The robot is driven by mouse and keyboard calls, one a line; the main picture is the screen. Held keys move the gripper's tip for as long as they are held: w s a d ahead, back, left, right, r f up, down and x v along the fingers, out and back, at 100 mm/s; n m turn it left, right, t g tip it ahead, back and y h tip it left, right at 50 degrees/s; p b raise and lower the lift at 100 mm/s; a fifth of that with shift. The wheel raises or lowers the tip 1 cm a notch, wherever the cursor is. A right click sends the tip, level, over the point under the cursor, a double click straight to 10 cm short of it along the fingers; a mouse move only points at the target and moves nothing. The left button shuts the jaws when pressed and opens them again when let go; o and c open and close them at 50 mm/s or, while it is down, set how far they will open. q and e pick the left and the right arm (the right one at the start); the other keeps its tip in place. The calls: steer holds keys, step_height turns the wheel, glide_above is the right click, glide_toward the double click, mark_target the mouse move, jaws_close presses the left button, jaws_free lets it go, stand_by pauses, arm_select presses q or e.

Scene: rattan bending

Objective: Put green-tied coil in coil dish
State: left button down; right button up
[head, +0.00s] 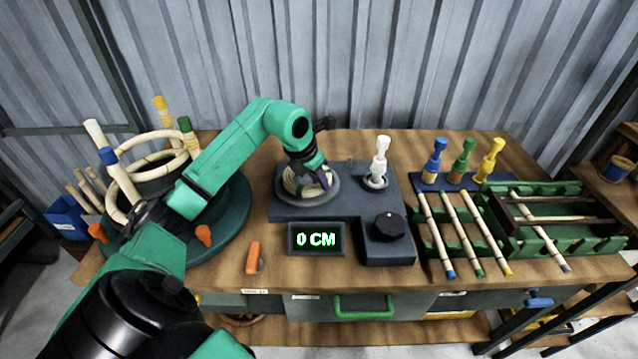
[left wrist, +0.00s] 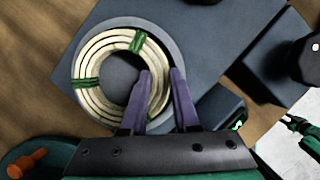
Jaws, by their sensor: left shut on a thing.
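The green-tied coil (head: 296,186), a pale ring of several turns with green ties, is at the round grey coil dish (head: 333,194) on the blue-grey device. In the left wrist view the coil (left wrist: 88,62) lies within the outline of the dish (left wrist: 177,48); whether it touches the dish floor is hard to tell. My left gripper (head: 311,180) reaches down over the dish. Its purple fingers (left wrist: 162,75) are shut on the coil's right side, one inside the ring and one outside. My right gripper is not in view.
The display (head: 316,239) reads 0 CM. A black knob (head: 389,226) and white peg (head: 380,160) stand right of the dish. Colored pegs and green racks (head: 560,240) with rods are farther right. A round green stand (head: 235,215) with rattan loops is left.

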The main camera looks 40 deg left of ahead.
arm_select(q)
steer(key=shift+f, duration=0.65)
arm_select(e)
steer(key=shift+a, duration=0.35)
arm_select(q)
steer(key=c, duration=0.7)
jaws_free()
steer(key=shift+o, duration=0.2)
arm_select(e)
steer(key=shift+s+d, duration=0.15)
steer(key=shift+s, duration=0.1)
arm_select(q)
steer(key=shift+r, duration=0.25)
steer(key=b+v, duration=0.1)
steer(key=v, duration=1)
steer(key=shift+r, duration=0.3)
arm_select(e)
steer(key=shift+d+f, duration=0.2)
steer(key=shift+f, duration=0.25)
arm_select(q)
steer(key=shift+s, duration=0.1)
